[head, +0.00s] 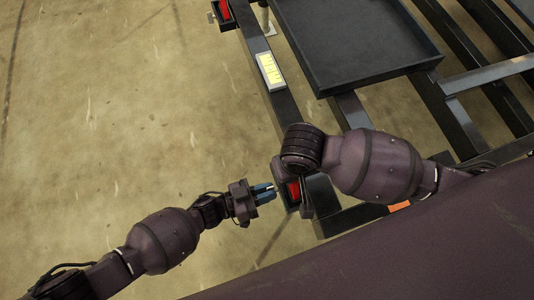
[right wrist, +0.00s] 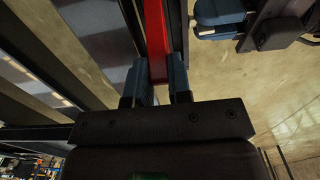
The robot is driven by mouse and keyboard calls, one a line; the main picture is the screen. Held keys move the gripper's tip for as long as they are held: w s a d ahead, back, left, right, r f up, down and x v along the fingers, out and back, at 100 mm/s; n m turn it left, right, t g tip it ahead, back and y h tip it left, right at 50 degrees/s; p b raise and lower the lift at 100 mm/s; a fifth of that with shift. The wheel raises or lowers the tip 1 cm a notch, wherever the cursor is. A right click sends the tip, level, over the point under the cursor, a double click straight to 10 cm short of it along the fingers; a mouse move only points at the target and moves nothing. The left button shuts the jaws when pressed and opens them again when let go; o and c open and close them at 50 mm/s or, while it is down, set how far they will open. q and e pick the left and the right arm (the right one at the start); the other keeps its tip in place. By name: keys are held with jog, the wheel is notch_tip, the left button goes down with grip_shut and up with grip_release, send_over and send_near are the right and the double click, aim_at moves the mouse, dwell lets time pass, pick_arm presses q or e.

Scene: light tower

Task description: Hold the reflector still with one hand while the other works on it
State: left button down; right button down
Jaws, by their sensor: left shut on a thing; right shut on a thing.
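The red reflector (head: 293,191) is on the end of a dark frame beam, near the middle of the head view. In the right wrist view it is a long red strip (right wrist: 155,38) between blue fingers. My right gripper (right wrist: 162,78) is shut on it; in the head view my right wrist hides most of this gripper. My left gripper (head: 264,193) points at the reflector from the left, its blue fingertips a little short of it. It also shows in the right wrist view (right wrist: 220,22), apart from the strip. Its fingers are close together on something too small to make out.
A black tray (head: 350,72) lies on the dark frame at the top. A yellow label (head: 270,71) is on the beam, with another red reflector (head: 224,9) at its far end. An orange reflector (head: 399,206) is at right. The floor (head: 110,120) at left is clear.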

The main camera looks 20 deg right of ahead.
pick_arm(q)
jog(key=shift+a+f, duration=0.1)
jog(key=shift+a, duration=0.1)
jog(key=c, duration=1.3)
grip_release()
jog(key=a, duration=1.2)
jog(key=shift+w, duration=0.2)
pick_arm(e)
jog(key=c, duration=1)
grip_release()
jog(key=shift+o, duration=0.2)
